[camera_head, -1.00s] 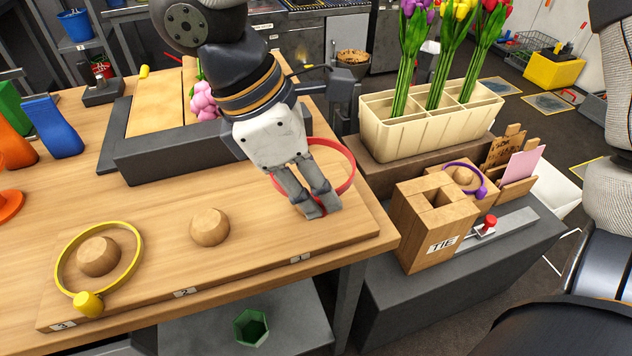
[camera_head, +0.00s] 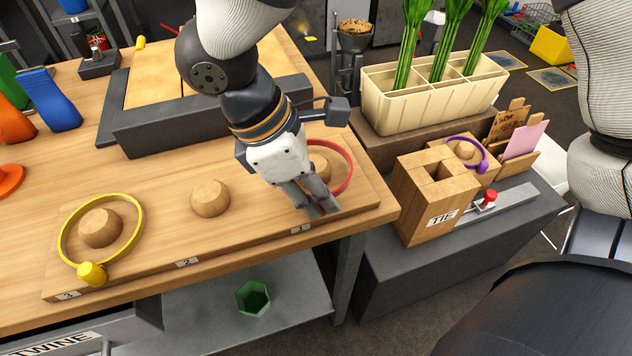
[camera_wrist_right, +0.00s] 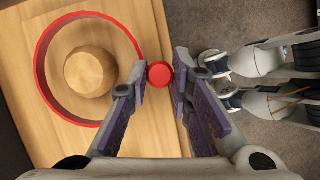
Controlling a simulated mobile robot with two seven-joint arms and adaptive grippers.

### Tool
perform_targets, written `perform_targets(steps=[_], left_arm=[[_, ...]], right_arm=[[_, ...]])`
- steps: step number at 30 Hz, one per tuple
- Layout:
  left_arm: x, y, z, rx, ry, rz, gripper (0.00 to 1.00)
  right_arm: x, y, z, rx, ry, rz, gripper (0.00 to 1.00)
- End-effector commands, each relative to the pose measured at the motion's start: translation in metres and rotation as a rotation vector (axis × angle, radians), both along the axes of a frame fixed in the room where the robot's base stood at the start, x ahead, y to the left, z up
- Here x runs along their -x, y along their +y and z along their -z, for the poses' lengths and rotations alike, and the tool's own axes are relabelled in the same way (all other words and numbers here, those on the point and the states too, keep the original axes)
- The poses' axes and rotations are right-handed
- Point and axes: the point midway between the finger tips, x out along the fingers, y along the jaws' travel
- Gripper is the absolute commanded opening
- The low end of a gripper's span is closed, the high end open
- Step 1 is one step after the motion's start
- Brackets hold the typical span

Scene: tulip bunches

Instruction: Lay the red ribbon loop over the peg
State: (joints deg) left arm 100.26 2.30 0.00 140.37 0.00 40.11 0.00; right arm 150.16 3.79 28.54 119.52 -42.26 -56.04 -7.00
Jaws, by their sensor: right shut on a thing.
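The red ribbon loop (camera_head: 349,165) is at the peg marked 1. In the right wrist view the red ring (camera_wrist_right: 43,88) encircles the round wooden peg (camera_wrist_right: 87,72), which stands inside it. The peg also shows partly in the head view (camera_head: 321,166), behind my fingers. My right gripper (camera_head: 322,208) is shut on the loop's red knob (camera_wrist_right: 160,75), beside the peg and above the board's right end. Whether the ring touches the board is hard to tell. My left gripper is not in view.
Peg 2 (camera_head: 210,198) is bare. A yellow loop (camera_head: 138,205) lies around peg 3 (camera_head: 100,228). A wooden TIE block (camera_head: 420,205), a purple loop (camera_head: 447,151) and a cream planter (camera_head: 395,98) stand to the right. A dark tray (camera_head: 180,138) lies behind the pegs.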

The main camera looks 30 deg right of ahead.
Motion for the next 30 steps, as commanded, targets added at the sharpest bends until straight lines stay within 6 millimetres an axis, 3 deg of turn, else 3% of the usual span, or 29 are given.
perform_targets(steps=[4,5,8,16,19,30], left_arm=[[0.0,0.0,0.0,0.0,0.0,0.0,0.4],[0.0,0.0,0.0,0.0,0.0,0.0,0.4],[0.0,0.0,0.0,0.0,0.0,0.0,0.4],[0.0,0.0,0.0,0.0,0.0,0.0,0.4],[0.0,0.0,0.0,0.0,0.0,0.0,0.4],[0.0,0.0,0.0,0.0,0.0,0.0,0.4]], right_arm=[[0.0,0.0,0.0,0.0,0.0,0.0,0.05],[0.0,0.0,0.0,0.0,0.0,0.0,0.22],[0.0,0.0,0.0,0.0,0.0,0.0,0.43],[0.0,0.0,-0.001,0.0,-0.001,0.0,0.43],[-0.003,0.003,-0.009,-0.001,-0.005,-0.001,0.43],[-0.017,0.035,-0.094,0.001,-0.004,-0.001,0.43]])
